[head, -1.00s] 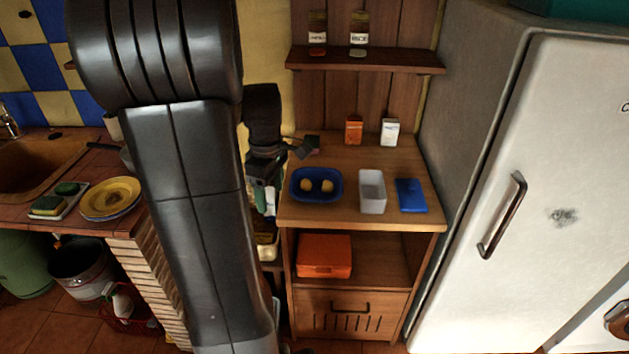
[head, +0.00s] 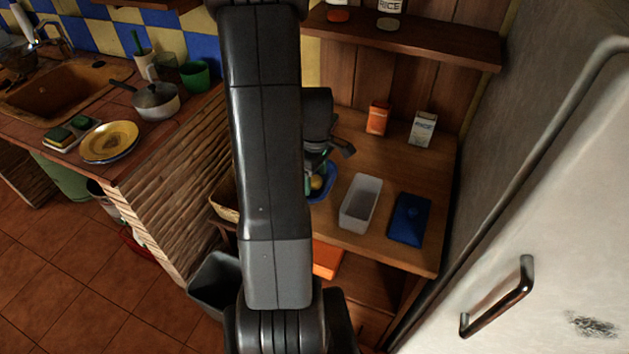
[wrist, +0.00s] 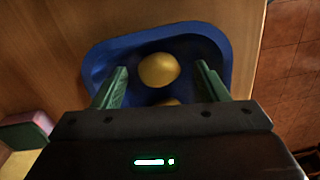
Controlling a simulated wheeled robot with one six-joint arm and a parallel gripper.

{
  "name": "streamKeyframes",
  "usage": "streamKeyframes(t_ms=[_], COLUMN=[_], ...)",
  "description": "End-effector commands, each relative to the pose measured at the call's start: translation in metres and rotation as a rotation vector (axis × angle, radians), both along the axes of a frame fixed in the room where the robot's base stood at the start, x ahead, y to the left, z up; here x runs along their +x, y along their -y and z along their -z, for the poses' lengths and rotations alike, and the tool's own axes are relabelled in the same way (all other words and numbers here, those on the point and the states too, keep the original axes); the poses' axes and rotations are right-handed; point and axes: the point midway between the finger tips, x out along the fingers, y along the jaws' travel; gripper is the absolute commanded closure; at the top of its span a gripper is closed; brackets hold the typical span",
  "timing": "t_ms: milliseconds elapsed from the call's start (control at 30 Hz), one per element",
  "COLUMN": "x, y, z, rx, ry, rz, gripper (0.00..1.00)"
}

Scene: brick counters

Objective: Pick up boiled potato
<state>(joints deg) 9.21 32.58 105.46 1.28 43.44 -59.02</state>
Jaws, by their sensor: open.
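Two yellow boiled potatoes lie in a blue tray on the wooden counter. In the wrist view one potato (wrist: 159,70) is in full view near the tray's middle, and the second potato (wrist: 168,102) is mostly hidden by my gripper body. My gripper (wrist: 160,82) is open, with its green fingers on either side of the first potato and apart from it. In the head view my arm hides most of the blue tray (head: 328,187); a potato (head: 317,183) shows partly beside my gripper (head: 313,172). Whether the fingertips reach down to potato height is unclear.
A white container (head: 361,203) and its blue lid (head: 409,219) lie right of the tray. An orange box (head: 378,117) and a white carton (head: 423,129) stand behind. A shelf (head: 410,35) hangs above, and the fridge (head: 540,200) stands at the right.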

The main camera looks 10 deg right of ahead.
Motion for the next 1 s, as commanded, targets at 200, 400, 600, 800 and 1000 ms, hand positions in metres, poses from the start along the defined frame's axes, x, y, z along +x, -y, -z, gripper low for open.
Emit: streamKeyframes(t_ms=[200,400,600,800,1000], x=[-0.0003,-0.0001,0.0000,0.0000,0.0008], y=[-0.0001,-0.0001,0.0000,0.0000,0.0002], z=[0.0079,0.0076,0.0075,0.0074,0.0003], rx=[-0.001,0.000,0.000,0.000,-0.001], ry=[0.001,0.001,0.001,0.001,0.004], rz=[0.000,0.000,0.000,0.000,0.000], gripper=[0.33,0.47,0.81,0.81,0.81])
